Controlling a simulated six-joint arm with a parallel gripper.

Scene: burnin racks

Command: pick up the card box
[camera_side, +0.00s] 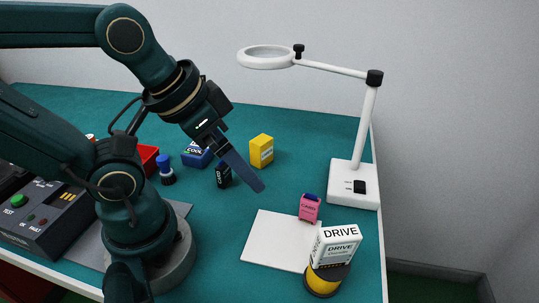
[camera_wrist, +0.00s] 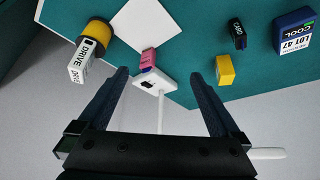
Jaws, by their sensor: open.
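A small black box (camera_side: 224,175) with a white label that seems to read CARD stands on the green table, left of my gripper's fingertips in the side view. It shows at the upper right in the wrist view (camera_wrist: 237,33). My gripper (camera_side: 259,186) is above the table, pointing down and right. In the wrist view its two fingers (camera_wrist: 158,73) are spread wide and nothing is held between them. The black box lies outside the gap, beyond the right finger.
A yellow box (camera_side: 262,151) and a blue COOL box (camera_side: 196,155) stand near the black box. A DRIVE box (camera_side: 336,245) sits on a yellow-black round object (camera_side: 323,280). A white lamp (camera_side: 352,185) stands right.

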